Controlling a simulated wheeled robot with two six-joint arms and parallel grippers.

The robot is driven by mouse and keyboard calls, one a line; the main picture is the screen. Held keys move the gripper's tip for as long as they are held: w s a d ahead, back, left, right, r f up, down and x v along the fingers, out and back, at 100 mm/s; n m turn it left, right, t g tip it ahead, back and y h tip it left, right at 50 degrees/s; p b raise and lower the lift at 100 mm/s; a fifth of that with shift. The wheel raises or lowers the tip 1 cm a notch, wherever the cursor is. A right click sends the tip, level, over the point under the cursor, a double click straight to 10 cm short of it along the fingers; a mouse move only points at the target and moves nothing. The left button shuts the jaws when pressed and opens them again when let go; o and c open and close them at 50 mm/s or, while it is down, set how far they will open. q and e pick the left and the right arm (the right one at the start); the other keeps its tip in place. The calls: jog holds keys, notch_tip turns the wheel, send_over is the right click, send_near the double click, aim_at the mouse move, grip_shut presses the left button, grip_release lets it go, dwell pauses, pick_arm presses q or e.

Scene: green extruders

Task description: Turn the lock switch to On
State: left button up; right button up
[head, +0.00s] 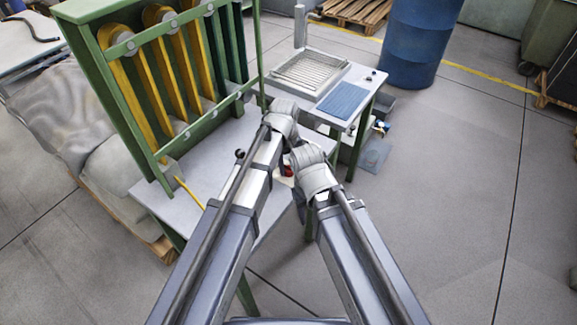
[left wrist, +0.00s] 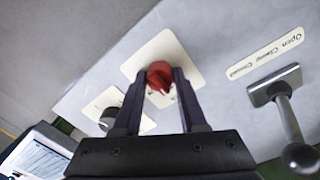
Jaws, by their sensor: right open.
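A red rotary switch (left wrist: 160,76) sits on a cream plate (left wrist: 176,50) on a light grey panel in the left wrist view. A bit of red (head: 287,171) also shows between my wrists in the head view. My left gripper (left wrist: 160,72) has one finger on each side of the red switch, and its fingertips appear to press against its sides. Any marks around the switch are hidden or too small to read. My right gripper (head: 312,176) is beside the left one, nearer and lower; its fingers are mostly hidden, and it holds nothing visible.
A black knob (left wrist: 108,117) on another plate is left of the switch. A green frame with yellow parts (head: 165,75) stands behind the table (head: 150,195).

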aim_at(287, 169)
pick_arm(q)
jog(key=o, duration=0.5)
jog(key=shift+c, duration=0.2)
jog(key=shift+r, duration=0.1)
jog(key=r+p, duration=0.7)
jog(key=p, duration=0.1)
jog(key=shift+a+r, duration=0.2)
jog(key=shift+r, duration=0.15)
jog(key=shift+f, duration=0.1)
jog(key=shift+s, duration=0.1)
jog(key=s+a+m, duration=0.4)
jog(key=s+a, duration=0.7)
jog(key=a, duration=0.5)
jog(key=s+d+m+y, duration=0.1)
jog(key=s+d+m, duration=0.3)
jog(key=d, duration=0.6)
jog(key=shift+s+d+y, duration=0.35)
jog(key=shift+s+y, duration=0.05)
jog(key=shift+s, duration=0.5)
